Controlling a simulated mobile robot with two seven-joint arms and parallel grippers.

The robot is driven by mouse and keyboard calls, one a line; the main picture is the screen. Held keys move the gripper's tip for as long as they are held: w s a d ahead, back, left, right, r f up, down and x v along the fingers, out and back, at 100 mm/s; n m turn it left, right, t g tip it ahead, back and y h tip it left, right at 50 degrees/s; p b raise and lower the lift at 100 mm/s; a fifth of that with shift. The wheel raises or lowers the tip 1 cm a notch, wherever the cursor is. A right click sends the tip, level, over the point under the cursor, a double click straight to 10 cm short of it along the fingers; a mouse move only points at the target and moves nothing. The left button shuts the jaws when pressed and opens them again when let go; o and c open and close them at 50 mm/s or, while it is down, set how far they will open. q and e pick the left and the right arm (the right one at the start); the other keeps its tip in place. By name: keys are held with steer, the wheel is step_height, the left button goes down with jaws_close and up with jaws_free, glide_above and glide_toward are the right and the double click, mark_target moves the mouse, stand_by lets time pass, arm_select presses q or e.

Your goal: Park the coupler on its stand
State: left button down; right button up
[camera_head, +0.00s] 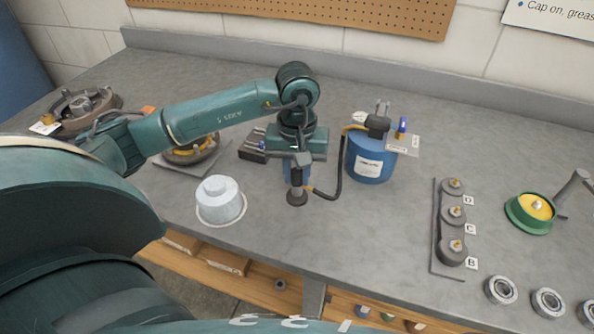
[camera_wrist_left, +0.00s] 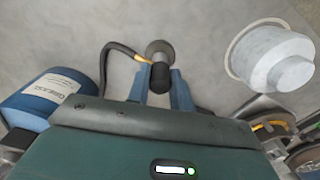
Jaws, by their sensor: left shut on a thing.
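My left gripper (camera_head: 297,170) points down over the middle of the bench, its blue fingers shut on the dark coupler. The coupler (camera_head: 296,178) is a short upright cylinder; in the left wrist view the coupler (camera_wrist_left: 160,76) sits between the fingertips (camera_wrist_left: 160,88). A grey round disc (camera_head: 297,198) shows under it; I cannot tell whether this is its own end or a stand, nor whether it touches the bench. A black hose (camera_head: 338,180) with yellow ends runs from the coupler to the blue grease can (camera_head: 370,165). I cannot pick out the stand for certain. My right gripper is out of view.
A white capped cylinder (camera_head: 219,200) stands left of the coupler. A dark plate (camera_head: 438,252) with hubs marked B, C and D lies right, beside bearing rings (camera_head: 501,290) and a green-rimmed dish (camera_head: 530,213). Brake-like assemblies (camera_head: 85,108) lie left. Bench between can and plate is clear.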

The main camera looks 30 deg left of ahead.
arm_select(q)
steer(key=shift+f+b, duration=0.2)
steer(key=shift+b, duration=0.2)
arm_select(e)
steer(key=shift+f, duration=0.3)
